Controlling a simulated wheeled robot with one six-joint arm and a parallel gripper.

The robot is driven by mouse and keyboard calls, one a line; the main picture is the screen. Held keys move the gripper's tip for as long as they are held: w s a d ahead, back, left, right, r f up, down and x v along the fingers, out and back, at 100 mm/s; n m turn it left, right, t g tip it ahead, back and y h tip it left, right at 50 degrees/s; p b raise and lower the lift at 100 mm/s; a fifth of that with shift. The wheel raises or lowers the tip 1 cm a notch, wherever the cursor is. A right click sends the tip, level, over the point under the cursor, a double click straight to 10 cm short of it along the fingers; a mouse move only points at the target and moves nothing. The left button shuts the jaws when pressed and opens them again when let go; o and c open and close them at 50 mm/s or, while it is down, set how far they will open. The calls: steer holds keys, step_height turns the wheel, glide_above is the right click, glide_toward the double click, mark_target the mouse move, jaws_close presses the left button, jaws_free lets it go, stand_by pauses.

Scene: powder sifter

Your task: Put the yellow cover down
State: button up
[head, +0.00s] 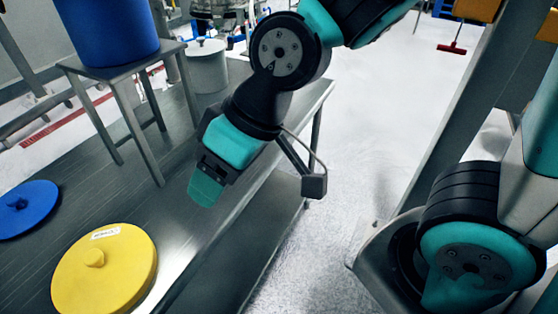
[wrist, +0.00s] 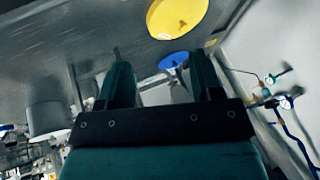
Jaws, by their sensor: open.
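The yellow cover (head: 120,275) is a round disc with a central knob and a white label. It lies flat on the metal table at the lower left of the head view. It also shows at the top of the wrist view (wrist: 180,15), partly cut off by the frame edge. My gripper (head: 206,188) is above the table, to the upper right of the cover and apart from it. In the wrist view my gripper's two fingers (wrist: 160,82) are spread with nothing held between them.
A blue cover (head: 25,208) lies on the metal table (head: 190,225) left of the yellow one. A blue drum (head: 108,30) stands on a small metal stand (head: 140,120) behind. A grey pot (head: 207,68) stands at the table's far end. Open floor lies right of the table.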

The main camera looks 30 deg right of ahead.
steer(key=s+d+r+g+h, duration=0.1)
steer(key=s+d+r+g, duration=0.1)
steer(key=s+d, duration=0.3)
steer(key=shift+s+d+r+h, duration=0.2)
steer(key=shift+d+r+h, duration=0.25)
steer(key=shift+r, duration=0.3)
